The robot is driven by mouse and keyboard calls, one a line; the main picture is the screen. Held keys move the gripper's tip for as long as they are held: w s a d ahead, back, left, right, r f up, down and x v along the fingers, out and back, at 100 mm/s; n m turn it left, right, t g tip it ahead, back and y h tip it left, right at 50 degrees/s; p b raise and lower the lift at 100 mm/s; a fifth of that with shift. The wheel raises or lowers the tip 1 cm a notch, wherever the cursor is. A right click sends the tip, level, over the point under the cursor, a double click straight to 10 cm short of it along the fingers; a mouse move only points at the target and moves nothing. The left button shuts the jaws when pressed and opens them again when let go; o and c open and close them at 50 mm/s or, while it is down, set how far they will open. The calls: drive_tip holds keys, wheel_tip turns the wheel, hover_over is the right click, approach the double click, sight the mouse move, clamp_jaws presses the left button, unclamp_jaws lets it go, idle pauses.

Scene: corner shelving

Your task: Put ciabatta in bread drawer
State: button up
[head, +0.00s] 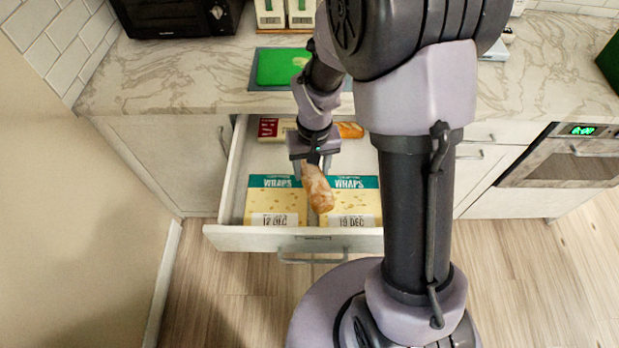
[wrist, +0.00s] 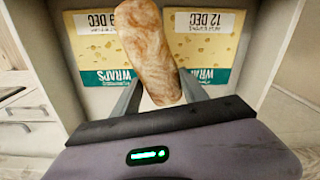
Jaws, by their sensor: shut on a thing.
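The ciabatta (head: 319,190) is a long brown loaf held by my gripper (head: 315,166) over the open bread drawer (head: 225,239). In the wrist view the ciabatta (wrist: 147,52) lies between the two fingers of my gripper (wrist: 158,88), its near end close to the palm. The fingers are shut on it. It hangs above the gap between two wraps packs; I cannot tell whether it touches them. The drawer is pulled out below the counter.
In the drawer lie a left wraps pack (head: 277,203), a right wraps pack (head: 354,205), a red-labelled pack (head: 268,128) and another bread (head: 350,130) at the back. A green board (head: 279,66) lies on the counter. An oven (head: 565,157) stands right.

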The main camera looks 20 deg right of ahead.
sight(311, 168)
drive_tip(key=shift+a+f+b, duration=0.1)
drive_tip(key=shift+f+b, duration=1.5)
drive_tip(key=shift+f, duration=2.15)
drive_tip(key=o, duration=1.4)
drive_tip(key=shift+r, duration=0.1)
drive_tip(key=shift+c, duration=0.2)
drive_tip(key=shift+r, duration=0.1)
wheel_tip(311, 168, up, 13)
drive_tip(key=p, duration=0.6)
drive_tip(key=s+a+r+m+t, duration=0.1)
drive_tip(key=s+a+r+t, duration=0.1)
drive_tip(key=s+r, duration=0.5)
drive_tip(key=s+a+r+m+t+y, duration=0.1)
drive_tip(key=s+a+r+m+t, duration=0.1)
drive_tip(key=s+r, duration=0.6)
wheel_tip(311, 168, up, 4)
drive_tip(key=shift+s+r+t+y, duration=0.25)
drive_tip(key=shift+t+y, duration=0.05)
drive_tip(key=shift+t, duration=0.6)
